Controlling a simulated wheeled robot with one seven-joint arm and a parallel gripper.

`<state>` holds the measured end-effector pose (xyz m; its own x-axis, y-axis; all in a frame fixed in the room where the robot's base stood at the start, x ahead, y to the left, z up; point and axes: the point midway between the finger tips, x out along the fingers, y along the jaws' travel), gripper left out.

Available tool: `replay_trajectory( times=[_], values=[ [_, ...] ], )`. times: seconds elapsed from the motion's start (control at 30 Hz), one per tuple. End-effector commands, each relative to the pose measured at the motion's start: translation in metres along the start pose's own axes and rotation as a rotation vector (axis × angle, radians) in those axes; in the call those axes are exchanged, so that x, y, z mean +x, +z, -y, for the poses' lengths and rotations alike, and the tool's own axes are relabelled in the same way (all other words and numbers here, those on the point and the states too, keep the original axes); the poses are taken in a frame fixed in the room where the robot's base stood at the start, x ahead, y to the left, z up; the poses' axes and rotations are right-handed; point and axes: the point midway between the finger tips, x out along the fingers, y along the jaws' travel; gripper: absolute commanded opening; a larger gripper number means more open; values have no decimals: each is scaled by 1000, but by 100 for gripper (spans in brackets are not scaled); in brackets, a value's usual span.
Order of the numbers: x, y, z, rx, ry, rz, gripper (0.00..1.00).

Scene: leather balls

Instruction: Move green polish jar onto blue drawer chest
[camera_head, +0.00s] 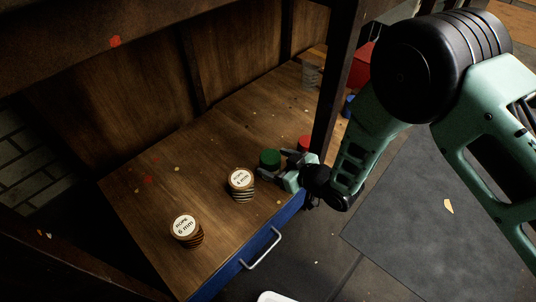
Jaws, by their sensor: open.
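A green jar (270,157) stands on the brown wooden top (160,215), towards its right front edge. My gripper (278,163) is open and low at the green jar, reaching in from the right. One finger is in front of the jar and the other behind its right side; I cannot tell whether they touch it. A blue front with a metal handle (262,250) runs below the wooden top, like a drawer chest. A small blue thing (348,106) shows at the far right, partly hidden by a post.
A red-topped jar (304,143) stands close behind my gripper. Two round stacks labelled 4 mm (240,184) and 6 mm (186,231) stand to the left. A dark post (334,85) rises close by on the right. The top's left part is mostly clear.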

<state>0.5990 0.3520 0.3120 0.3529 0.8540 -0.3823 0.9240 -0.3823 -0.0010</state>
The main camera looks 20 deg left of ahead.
Motion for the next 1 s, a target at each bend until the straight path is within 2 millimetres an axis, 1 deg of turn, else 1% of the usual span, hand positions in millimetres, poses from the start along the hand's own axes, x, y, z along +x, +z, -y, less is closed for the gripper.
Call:
replay_trajectory(
  times=[0.03,0.2,0.3,0.4,0.53,1.0],
  values=[
    [-15,-5,0,3,1,3,76],
    [-48,-4,0,3,2,3,76],
    [-62,-2,0,2,1,3,76],
    [-71,-2,0,1,1,1,76],
    [-76,0,0,0,1,0,76],
    [-75,0,0,-1,0,0,76]
  ],
)
